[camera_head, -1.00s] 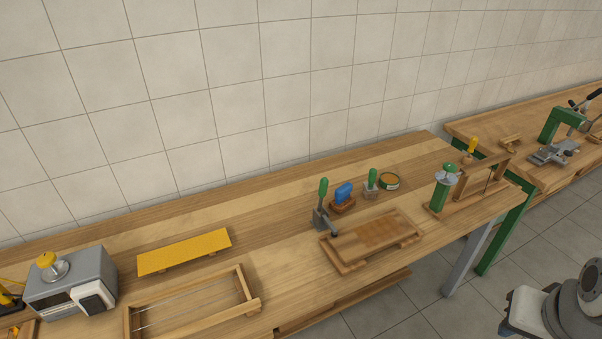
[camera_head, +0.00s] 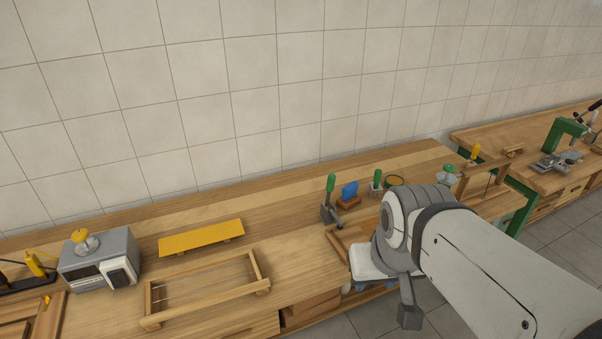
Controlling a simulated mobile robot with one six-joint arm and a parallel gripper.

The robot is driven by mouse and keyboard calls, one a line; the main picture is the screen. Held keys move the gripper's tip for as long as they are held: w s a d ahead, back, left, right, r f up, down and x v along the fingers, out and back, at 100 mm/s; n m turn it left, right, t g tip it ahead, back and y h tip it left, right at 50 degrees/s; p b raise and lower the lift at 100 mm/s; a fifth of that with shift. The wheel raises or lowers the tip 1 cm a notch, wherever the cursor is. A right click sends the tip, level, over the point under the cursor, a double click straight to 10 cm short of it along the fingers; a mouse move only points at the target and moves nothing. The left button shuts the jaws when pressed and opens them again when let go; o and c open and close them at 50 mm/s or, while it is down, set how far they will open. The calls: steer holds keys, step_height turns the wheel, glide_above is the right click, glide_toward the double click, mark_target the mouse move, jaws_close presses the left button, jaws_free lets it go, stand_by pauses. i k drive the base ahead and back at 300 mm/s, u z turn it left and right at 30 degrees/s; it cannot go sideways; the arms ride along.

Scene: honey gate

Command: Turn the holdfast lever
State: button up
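An upright lever with a green handle (camera_head: 330,184) stands on a dark grey metal base toward the back of the wooden bench; it looks like the holdfast lever. My arm (camera_head: 480,262) reaches in from the lower right, with its end joints in front of the bench, right of and nearer than the lever. A dark grey piece (camera_head: 409,316) hangs below these joints. I cannot make out a pair of fingers or what they hold. Nothing of mine visibly touches the lever.
A blue-topped block (camera_head: 349,191), a shorter green-handled tool (camera_head: 376,180) and a round tin (camera_head: 394,181) stand right of the lever. My arm partly covers a wooden board (camera_head: 338,238). A yellow plate (camera_head: 201,238), wire-strung frame (camera_head: 157,316) and grey machine (camera_head: 97,262) stand left.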

mark_target(330, 181)
steer(key=z, duration=0.05)
steer(key=i, duration=1)
steer(key=u, duration=0.05)
